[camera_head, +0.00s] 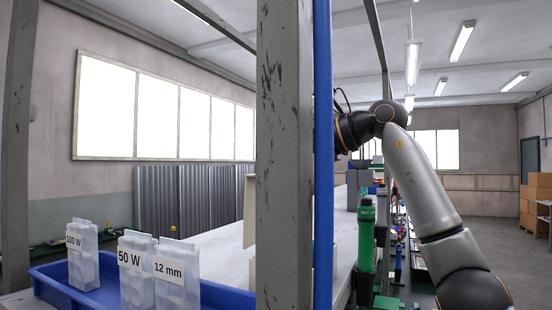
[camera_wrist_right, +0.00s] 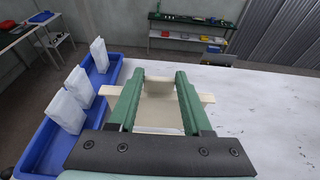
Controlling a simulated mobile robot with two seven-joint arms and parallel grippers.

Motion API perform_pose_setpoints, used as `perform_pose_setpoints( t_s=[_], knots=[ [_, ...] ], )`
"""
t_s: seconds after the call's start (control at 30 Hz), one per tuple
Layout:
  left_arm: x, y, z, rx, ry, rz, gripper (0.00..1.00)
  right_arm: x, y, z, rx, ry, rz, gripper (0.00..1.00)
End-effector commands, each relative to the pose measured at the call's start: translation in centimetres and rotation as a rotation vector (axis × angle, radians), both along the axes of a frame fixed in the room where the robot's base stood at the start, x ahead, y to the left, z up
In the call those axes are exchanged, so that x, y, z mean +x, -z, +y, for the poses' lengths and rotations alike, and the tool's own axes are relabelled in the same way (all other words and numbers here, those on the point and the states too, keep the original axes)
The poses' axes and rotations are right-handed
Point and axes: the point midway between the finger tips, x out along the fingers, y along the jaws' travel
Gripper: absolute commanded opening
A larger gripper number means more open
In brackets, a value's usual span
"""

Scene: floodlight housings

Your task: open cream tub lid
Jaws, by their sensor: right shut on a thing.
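The cream tub (camera_wrist_right: 160,118) is in the right wrist view, on the white table, seen between the two green fingers of my right gripper (camera_wrist_right: 158,80). A raised cream piece, likely the lid's grip (camera_wrist_right: 158,88), is between the fingertips, and the jaws are shut on it. I cannot tell whether the lid is apart from the tub. In the head view a post hides my right gripper and most of the tub; a cream part (camera_head: 250,212) shows at the post's left edge. My left gripper is not in view.
A grey post (camera_head: 285,150) with a blue strip (camera_head: 322,150) stands in front. A blue tray (camera_head: 225,298) holds labelled bags (camera_head: 83,255) left of the tub. The white table (camera_wrist_right: 262,105) is clear to the right. A green bottle-like tool (camera_head: 366,235) stands right of the post.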

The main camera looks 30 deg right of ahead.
Motion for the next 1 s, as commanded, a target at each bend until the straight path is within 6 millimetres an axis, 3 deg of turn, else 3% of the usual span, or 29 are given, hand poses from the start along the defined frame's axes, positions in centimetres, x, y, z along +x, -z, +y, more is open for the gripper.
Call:
perform_pose_setpoints(
  t_s=[0.07, 0.1, 0.37, 0.73, 1.0],
  knots=[
    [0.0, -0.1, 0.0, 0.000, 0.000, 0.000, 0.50, -0.3, -1.1, -0.5, 0.012, 0.010, -0.029, 0.00],
    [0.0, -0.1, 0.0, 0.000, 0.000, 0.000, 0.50, -0.3, -1.1, -0.5, 0.011, 0.010, -0.029, 0.50],
    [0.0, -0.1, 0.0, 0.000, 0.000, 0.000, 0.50, -0.2, -0.7, -0.2, 0.008, 0.005, -0.021, 0.80],
    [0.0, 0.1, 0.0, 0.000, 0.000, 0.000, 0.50, -0.8, -0.8, -0.5, 0.006, 0.003, -0.018, 0.80],
    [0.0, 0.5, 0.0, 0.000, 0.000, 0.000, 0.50, -5.2, -2.3, -3.1, 0.009, 0.005, -0.022, 0.80]
  ],
)
